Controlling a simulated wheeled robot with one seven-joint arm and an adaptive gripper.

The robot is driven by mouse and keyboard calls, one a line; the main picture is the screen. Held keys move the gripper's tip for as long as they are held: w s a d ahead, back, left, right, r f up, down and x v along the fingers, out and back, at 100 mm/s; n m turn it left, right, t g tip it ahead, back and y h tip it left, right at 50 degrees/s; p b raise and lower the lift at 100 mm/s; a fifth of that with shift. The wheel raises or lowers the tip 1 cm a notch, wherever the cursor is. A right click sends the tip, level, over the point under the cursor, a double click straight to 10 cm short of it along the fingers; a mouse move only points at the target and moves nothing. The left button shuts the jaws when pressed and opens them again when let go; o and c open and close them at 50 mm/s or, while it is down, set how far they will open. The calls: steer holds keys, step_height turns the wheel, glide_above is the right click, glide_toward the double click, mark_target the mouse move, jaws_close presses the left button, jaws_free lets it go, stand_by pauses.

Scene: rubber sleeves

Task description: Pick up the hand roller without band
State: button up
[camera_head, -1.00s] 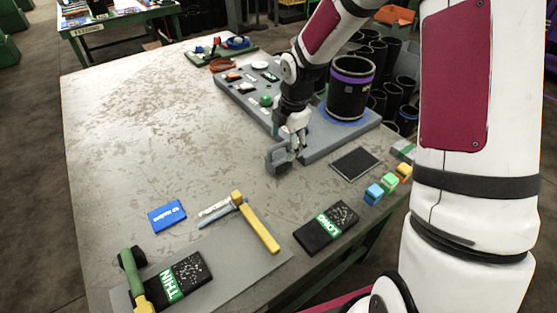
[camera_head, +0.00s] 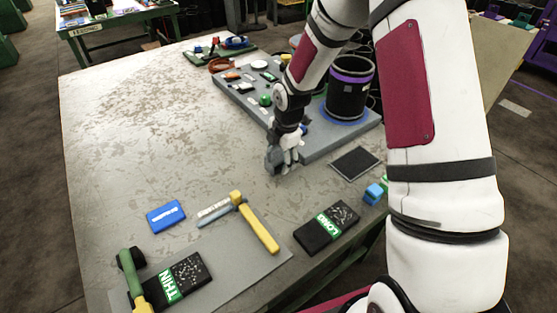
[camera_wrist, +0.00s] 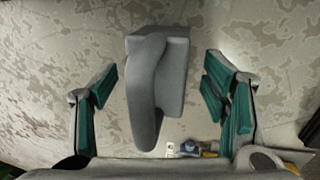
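A green-handled tool with a dark roller-like head (camera_head: 131,259) and a yellow lower part lies at the front left of the table. A yellow-handled tool (camera_head: 259,228) lies across a grey mat in the front middle. I cannot tell for sure which is the hand roller without band. My gripper (camera_head: 286,158) is low over the table by the grey board. In the wrist view its green-padded fingers (camera_wrist: 160,88) are open, with a grey block with a rounded, handle-like part (camera_wrist: 172,75) between them and gaps on both sides. My gripper partly hides this block in the head view.
A grey board (camera_head: 318,150) holds a large black cylinder (camera_head: 349,92) and small parts. Black THIN (camera_head: 195,272) and LONG (camera_head: 318,237) packs, a blue box (camera_head: 166,216) and a dark pad (camera_head: 355,162) lie around. The table's left middle is clear.

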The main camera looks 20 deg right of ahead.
steer(key=c, duration=1.3)
steer(key=shift+c, duration=0.2)
steer(key=shift+r, duration=0.15)
steer(key=shift+r, duration=0.55)
jaws_close()
step_height(320, 180, up, 2)
steer(key=shift+r, duration=0.1)
steer(key=s+a, duration=0.4)
steer(key=s, duration=0.2)
steer(key=s+a+r+b, duration=0.1)
steer(key=s+a, duration=0.3)
steer(key=s, duration=0.3)
steer(key=shift+s+a+r, duration=0.25)
steer(key=shift+a, duration=0.15)
steer(key=o, duration=0.7)
jaws_free()
steer(key=c, duration=0.5)
